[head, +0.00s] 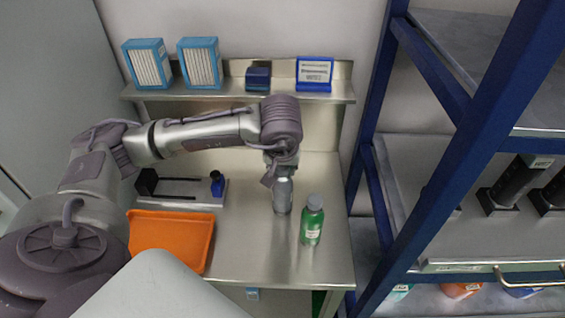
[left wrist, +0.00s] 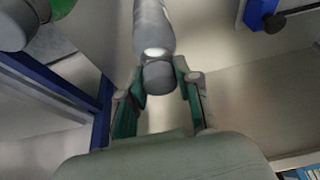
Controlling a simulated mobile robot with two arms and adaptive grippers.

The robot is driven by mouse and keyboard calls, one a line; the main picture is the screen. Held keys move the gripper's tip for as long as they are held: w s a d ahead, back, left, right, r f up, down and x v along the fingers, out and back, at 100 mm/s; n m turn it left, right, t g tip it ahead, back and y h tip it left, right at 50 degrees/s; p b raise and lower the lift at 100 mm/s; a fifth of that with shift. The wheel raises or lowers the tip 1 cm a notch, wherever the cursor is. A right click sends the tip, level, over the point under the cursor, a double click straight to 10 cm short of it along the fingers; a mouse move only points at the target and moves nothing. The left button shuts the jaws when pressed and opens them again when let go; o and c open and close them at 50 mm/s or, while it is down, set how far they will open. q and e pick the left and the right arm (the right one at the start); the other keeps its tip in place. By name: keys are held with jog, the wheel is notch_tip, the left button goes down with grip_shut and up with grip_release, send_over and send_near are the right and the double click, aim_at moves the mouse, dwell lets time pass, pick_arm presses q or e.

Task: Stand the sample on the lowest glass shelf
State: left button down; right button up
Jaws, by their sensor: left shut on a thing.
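My left gripper (head: 281,172) is over the steel bench, pointing down, shut on the grey cap end of a silver-grey bottle (head: 283,197). The bottle is upright, and I cannot tell whether its base touches the bench. In the left wrist view the grey bottle (left wrist: 152,28) runs away from between the fingers (left wrist: 158,82). A green bottle (head: 312,226) with a grey cap stands just right of it, apart from it. I cannot tell which bottle is the sample. No shelf is plainly glass. My right gripper is not in view.
An orange tray (head: 170,215) and a flat device with a dark blue post (head: 217,184) lie on the bench left of the bottles. A steel shelf (head: 240,97) with boxes is behind. A blue-framed rack (head: 440,190) with several shelves stands close on the right.

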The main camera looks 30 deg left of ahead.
pick_arm(q)
jog(key=shift+f, duration=0.15)
jog(key=shift+f+b, duration=0.2)
jog(key=shift+b, duration=0.15)
jog(key=c, duration=0.8)
grip_release()
jog(key=shift+r, duration=0.1)
